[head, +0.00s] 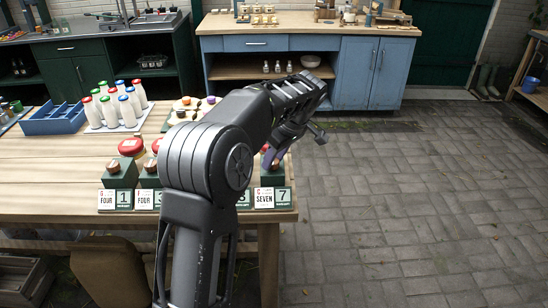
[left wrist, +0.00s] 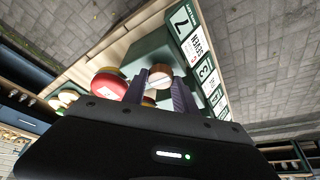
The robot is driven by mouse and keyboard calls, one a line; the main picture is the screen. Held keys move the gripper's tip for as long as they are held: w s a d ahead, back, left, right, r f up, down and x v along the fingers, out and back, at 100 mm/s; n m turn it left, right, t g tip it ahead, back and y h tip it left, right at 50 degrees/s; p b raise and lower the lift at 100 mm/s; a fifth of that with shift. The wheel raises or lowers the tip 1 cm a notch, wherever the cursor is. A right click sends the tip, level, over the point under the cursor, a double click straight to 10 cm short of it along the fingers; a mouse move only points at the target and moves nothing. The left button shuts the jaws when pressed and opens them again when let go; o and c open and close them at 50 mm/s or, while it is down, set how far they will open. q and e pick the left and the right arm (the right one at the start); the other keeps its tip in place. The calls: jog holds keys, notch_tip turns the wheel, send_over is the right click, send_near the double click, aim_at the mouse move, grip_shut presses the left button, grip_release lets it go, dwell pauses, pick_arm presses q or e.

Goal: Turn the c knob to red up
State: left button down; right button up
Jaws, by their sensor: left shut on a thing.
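The c knob is a round copper-brown knob (left wrist: 160,74) on a dark green box (head: 271,178) at the table's right end. The box's cards read C, SEVEN and 7 (head: 264,198). My left gripper (head: 271,158) reaches down to the knob from above. In the left wrist view its two purple fingers (left wrist: 160,92) stand on either side of the knob and are shut on it. I cannot tell which way any red mark on the knob faces. In the head view the gripper mostly hides the knob. My right gripper is in neither view.
Similar green boxes (head: 119,178) with knobs and number cards stand along the table's front edge, partly behind my arm. Red-lidded jars stand behind them. Milk bottles (head: 126,112) and a blue crate (head: 55,117) are farther back left. The paved floor (head: 420,200) on the right is clear.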

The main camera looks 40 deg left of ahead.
aim_at(282, 175)
pick_arm(q)
jog(key=c, duration=1)
grip_release()
jog(key=v, duration=0.7)
jog(key=shift+r+p, duration=0.35)
jog(key=shift+p, duration=0.05)
jog(key=shift+d, duration=0.15)
